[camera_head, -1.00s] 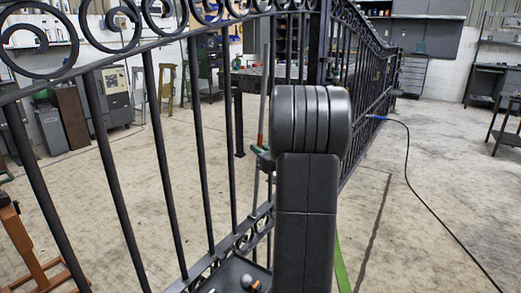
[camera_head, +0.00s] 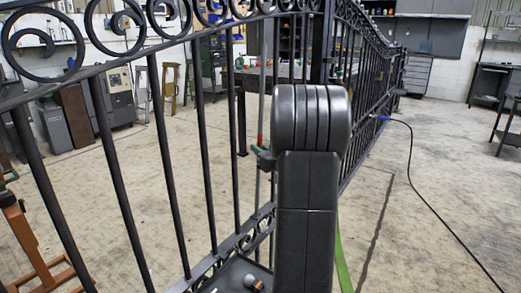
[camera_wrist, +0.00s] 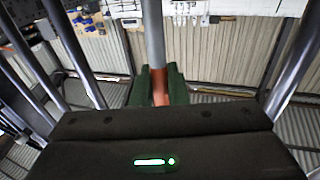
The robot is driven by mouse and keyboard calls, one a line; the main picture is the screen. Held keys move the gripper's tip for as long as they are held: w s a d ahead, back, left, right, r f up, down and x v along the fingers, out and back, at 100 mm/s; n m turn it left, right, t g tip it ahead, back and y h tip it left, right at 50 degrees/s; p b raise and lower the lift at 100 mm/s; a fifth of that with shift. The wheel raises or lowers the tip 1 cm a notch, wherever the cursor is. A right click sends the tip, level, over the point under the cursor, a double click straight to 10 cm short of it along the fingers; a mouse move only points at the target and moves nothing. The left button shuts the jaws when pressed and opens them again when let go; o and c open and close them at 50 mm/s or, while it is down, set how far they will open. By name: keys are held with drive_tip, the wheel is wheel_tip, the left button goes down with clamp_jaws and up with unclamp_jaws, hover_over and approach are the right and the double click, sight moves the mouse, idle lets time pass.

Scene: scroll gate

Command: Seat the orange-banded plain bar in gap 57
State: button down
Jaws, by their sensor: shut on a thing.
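The bar (camera_head: 262,97) is a long grey upright with an orange band (camera_head: 261,134). My gripper (camera_head: 264,152) is shut on it at the band, and my dark arm hides part of the view beside it. In the wrist view the green jaws (camera_wrist: 159,88) close on both sides of the orange band (camera_wrist: 160,90), with the grey bar (camera_wrist: 153,35) rising above. The black gate (camera_head: 172,150) has upright bars and a top rail of scrolls. The held bar appears close to the gate's uprights. I cannot tell which gap is 57, or whether the bar touches the gate.
An orange stand (camera_head: 38,250) is at the lower left. A dark hose (camera_head: 412,170) with a blue end lies on the concrete floor at right. A green strip (camera_head: 343,262) runs by my arm. Workbenches and cabinets line the far wall. Open floor (camera_head: 450,190) lies at right.

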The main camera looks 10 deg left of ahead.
drive_tip(key=shift+w+a+f+p, duration=0.15)
drive_tip(key=shift+w+a+p, duration=0.15)
drive_tip(key=shift+a+p, duration=0.4)
idle(0.3)
drive_tip(key=c, duration=1.3)
unclamp_jaws()
drive_tip(key=shift+a, duration=0.1)
drive_tip(key=shift+c, duration=0.2)
drive_tip(key=shift+f, duration=0.1)
drive_tip(key=p+v, duration=0.2)
drive_tip(key=v, duration=1.1)
drive_tip(key=shift+s+d+r, duration=0.25)
drive_tip(key=shift+d+r, duration=0.1)
